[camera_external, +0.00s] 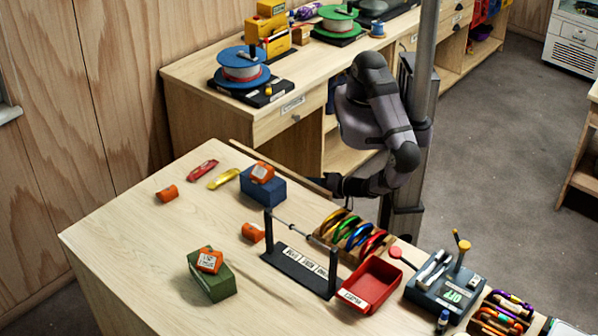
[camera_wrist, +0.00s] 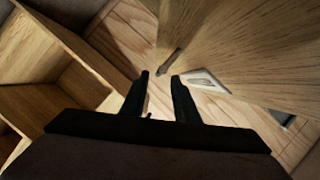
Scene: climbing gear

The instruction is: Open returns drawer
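A light wooden drawer front with a white label (camera_external: 292,104) and a small dark knob (camera_external: 296,117) is at the near end of the back bench. It looks flush with the bench. The label's lettering is too small to read. In the external view my gripper (camera_external: 333,184) is low, between the bench and the front table.
Open shelf compartments (camera_wrist: 48,105) stand at the left in the wrist view. The front table (camera_external: 150,235) holds a blue block (camera_external: 263,187), a green block (camera_external: 211,277), a black rack (camera_external: 300,270) and a red tray (camera_external: 371,284). A wooden strip (camera_external: 280,168) runs along its far edge.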

